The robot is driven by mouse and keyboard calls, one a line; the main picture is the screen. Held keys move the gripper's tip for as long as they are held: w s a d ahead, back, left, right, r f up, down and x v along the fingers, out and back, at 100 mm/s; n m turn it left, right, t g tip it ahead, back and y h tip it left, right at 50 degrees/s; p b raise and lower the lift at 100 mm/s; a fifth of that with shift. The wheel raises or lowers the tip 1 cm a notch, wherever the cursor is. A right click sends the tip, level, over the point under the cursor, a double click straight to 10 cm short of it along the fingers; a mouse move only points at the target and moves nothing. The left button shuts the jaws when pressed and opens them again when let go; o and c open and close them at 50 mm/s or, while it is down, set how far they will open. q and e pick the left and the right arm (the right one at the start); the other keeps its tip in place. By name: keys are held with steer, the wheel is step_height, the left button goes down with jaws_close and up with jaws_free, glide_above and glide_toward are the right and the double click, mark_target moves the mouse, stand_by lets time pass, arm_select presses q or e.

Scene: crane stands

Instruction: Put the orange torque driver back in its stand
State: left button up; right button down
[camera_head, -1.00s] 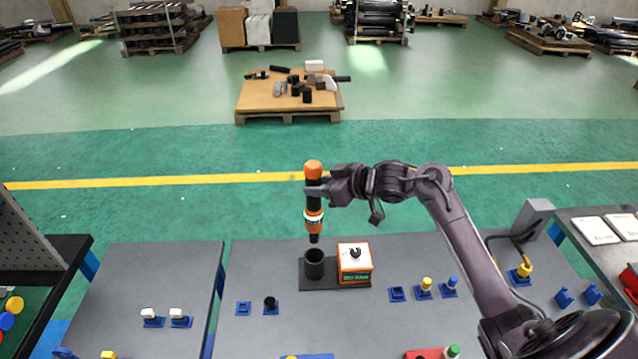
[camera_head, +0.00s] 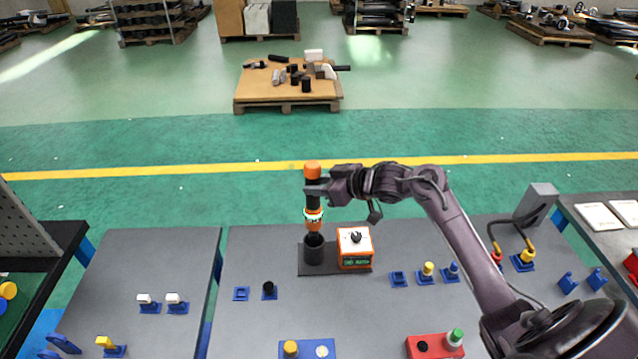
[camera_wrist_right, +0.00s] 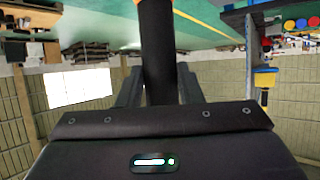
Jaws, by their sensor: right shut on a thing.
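The torque driver (camera_head: 313,215) is orange and black and upright. My right gripper (camera_head: 316,188) is shut on its black shaft, below the orange top; the black shaft also fills the middle of the right wrist view (camera_wrist_right: 157,55) between the fingers. The stand is a black cup (camera_head: 314,252) on a dark base plate, with an orange and white box (camera_head: 355,247) beside it. The driver's lower tip is at the cup's mouth; I cannot tell how far inside it is. My left gripper is not in view.
On the grey table (camera_head: 200,255) are a black knob (camera_head: 269,289), yellow and blue plugs (camera_head: 427,272) and a red box with a green button (camera_head: 436,345). White switches (camera_head: 160,302) lie to the left. The space behind the stand is clear.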

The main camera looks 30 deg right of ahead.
steer(key=shift+r, duration=0.2)
steer(key=shift+a+m+t+h+p, duration=0.1)
steer(key=shift+m+t+h+p, duration=0.2)
steer(key=shift+m+h+p, duration=0.2)
steer(key=shift+s+m+h, duration=0.1)
steer(key=shift+m+h, duration=0.2)
steer(key=shift+f, duration=0.1)
stand_by(0.4)
